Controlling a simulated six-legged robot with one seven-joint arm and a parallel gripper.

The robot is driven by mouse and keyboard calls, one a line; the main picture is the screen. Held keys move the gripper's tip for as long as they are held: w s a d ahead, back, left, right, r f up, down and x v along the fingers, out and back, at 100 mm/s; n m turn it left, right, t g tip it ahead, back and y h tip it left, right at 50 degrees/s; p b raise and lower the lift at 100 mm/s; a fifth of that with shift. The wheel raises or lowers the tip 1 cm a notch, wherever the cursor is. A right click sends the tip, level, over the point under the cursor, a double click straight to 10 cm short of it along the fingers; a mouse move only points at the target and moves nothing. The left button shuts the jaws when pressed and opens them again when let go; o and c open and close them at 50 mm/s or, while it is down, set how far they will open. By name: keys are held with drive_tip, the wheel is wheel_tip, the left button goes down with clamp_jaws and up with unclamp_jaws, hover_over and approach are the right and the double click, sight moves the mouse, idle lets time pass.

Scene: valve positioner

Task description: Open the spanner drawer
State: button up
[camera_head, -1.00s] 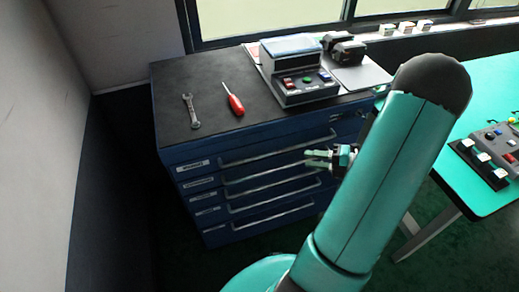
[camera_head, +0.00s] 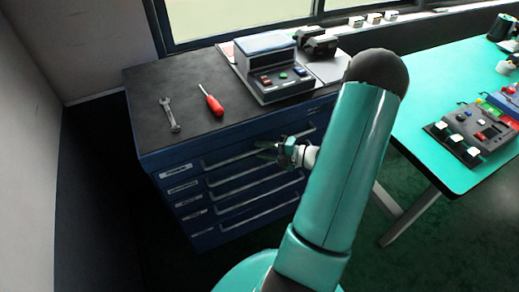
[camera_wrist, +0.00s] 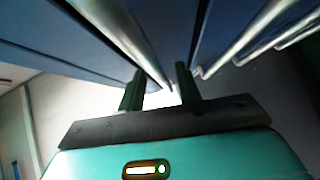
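The blue drawer cabinet (camera_head: 165,155) stands left of my arm in the head view, with its drawers all flush. Its top drawer has a long bar handle (camera_head: 228,157) and a label (camera_head: 178,170) too small to read surely. My gripper (camera_head: 262,149) is at the right part of that handle. In the wrist view my gripper (camera_wrist: 160,88) has its two dark fingers apart. A metal bar handle (camera_wrist: 128,38) runs down toward the gap between them. I cannot tell whether the fingers touch it.
A spanner (camera_head: 170,115) and a red screwdriver (camera_head: 212,101) lie on the cabinet top beside a control box (camera_head: 268,70). A teal table (camera_head: 430,95) with a button panel (camera_head: 475,133) stands to the right. Lower drawer handles (camera_wrist: 245,38) run close by.

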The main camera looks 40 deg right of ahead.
drive_tip(key=shift+x, duration=0.75)
clamp_jaws()
drive_tip(key=shift+s, duration=0.1)
